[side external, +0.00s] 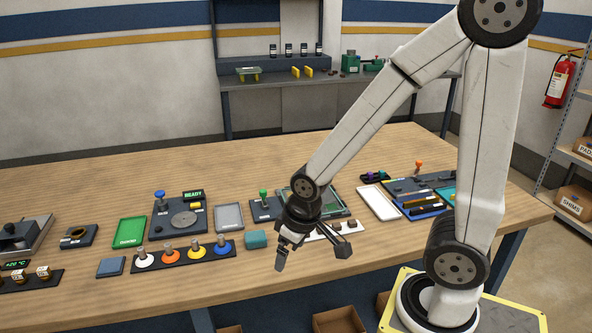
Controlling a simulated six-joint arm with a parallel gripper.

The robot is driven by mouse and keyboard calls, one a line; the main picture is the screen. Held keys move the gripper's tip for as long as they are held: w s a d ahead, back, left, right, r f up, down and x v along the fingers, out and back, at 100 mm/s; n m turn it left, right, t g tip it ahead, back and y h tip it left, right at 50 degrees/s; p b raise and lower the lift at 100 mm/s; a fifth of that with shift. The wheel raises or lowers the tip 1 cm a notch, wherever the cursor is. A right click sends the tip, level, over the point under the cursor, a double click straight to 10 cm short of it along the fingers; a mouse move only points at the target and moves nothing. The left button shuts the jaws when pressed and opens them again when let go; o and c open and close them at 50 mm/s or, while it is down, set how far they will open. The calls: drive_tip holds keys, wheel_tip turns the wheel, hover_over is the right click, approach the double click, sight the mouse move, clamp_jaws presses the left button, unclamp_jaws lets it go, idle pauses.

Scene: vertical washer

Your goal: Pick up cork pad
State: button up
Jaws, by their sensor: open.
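I cannot clearly make out the cork pad. Small brownish blocks (352,223) sit on a white strip (319,236) just behind and to the right of my gripper, but they are too small to identify as cork. My gripper (282,257) is open and points down over the front part of the wooden table (200,292). I see nothing between its fingers. My wrist hides part of the strip and the tray behind it.
A teal block (257,239) stands left of my gripper. A dark rack with coloured rings (184,252), a green tray (130,231) and a grey tray (229,217) lie further left. A white tray (379,202) lies right. The table's front strip is clear.

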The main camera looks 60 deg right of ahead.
idle(0.3)
drive_tip(key=c, duration=0.6)
drive_tip(key=shift+c, duration=0.2)
drive_tip(key=w+d+f+m+g, duration=0.1)
drive_tip(key=d+f+m, duration=0.1)
drive_tip(key=d, duration=0.6)
drive_tip(key=w+d+f+m, duration=0.2)
drive_tip(key=d+m, duration=0.1)
drive_tip(key=d, duration=0.6)
drive_tip(key=w+d+f+m+g, duration=0.1)
drive_tip(key=d+f+m, duration=0.1)
drive_tip(key=d, duration=0.6)
drive_tip(key=shift+w+d+f+m+g, duration=0.1)
drive_tip(key=shift+w+d+m+g, duration=0.25)
drive_tip(key=shift+m, duration=0.45)
drive_tip(key=shift+f, duration=1.3)
drive_tip(key=shift+f, duration=0.1)
